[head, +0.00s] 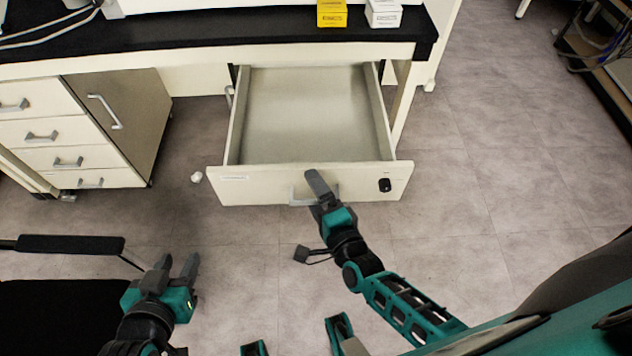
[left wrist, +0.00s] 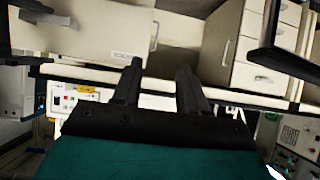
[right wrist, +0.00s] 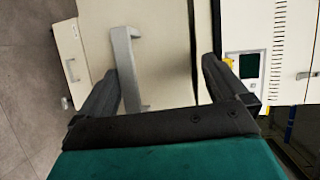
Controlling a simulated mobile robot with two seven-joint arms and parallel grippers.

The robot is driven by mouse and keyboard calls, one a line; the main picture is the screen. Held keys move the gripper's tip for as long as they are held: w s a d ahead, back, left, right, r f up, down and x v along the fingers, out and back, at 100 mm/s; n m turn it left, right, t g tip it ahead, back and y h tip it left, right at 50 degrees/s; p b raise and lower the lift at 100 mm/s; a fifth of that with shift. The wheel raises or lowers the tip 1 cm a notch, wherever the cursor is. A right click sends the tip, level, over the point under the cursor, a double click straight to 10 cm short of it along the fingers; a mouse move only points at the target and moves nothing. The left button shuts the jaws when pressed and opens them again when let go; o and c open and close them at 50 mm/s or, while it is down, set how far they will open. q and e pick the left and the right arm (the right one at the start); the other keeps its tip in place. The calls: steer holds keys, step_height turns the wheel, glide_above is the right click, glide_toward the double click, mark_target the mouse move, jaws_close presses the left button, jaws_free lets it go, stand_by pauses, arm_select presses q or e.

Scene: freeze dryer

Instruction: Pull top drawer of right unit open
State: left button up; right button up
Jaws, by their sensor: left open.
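The top drawer (head: 300,177) of the right unit is pulled far out and looks empty inside. Its grey bar handle (head: 302,196) is on the front panel, partly covered by my right gripper (head: 319,188). In the right wrist view the handle (right wrist: 127,70) lies between the spread fingers of my right gripper (right wrist: 165,85), close to the left finger. Whether that finger touches it, I cannot tell. My left gripper (head: 179,264) is open and empty, low at the left, away from the drawer. Its spread fingers also show in the left wrist view (left wrist: 158,78).
A cabinet (head: 125,120) with several closed drawers and a door stands left of the open drawer. The black benchtop (head: 200,29) above carries a yellow box (head: 332,14) and a white box (head: 383,14). The floor (head: 480,150) at right is clear.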

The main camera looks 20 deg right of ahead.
step_height(320, 180, up, 14)
steer(key=w+d+t+p, duration=0.1)
steer(key=w+t+p, duration=0.1)
steer(key=p, duration=0.5)
steer(key=shift+w, duration=0.25)
steer(key=shift+s+r+p, duration=0.2)
steer(key=shift+r+p, duration=0.2)
steer(key=shift+r, duration=0.2)
steer(key=shift+s+r+p, duration=0.2)
steer(key=shift+r+p, duration=0.15)
steer(key=shift+r, duration=0.2)
steer(key=c, duration=0.5)
arm_select(q)
step_height(320, 180, up, 7)
steer(key=s+a, duration=0.2)
steer(key=shift+r+y+p, duration=0.15)
steer(key=shift+y+p, duration=0.15)
steer(key=shift+y, duration=0.1)
arm_select(e)
steer(key=shift+c, duration=0.2)
arm_select(q)
steer(key=shift+w, duration=0.1)
arm_select(e)
steer(key=shift+a, duration=0.15)
arm_select(q)
steer(key=shift+w+r, duration=0.1)
steer(key=shift+w, duration=0.1)
arm_select(e)
steer(key=shift+s, duration=0.1)
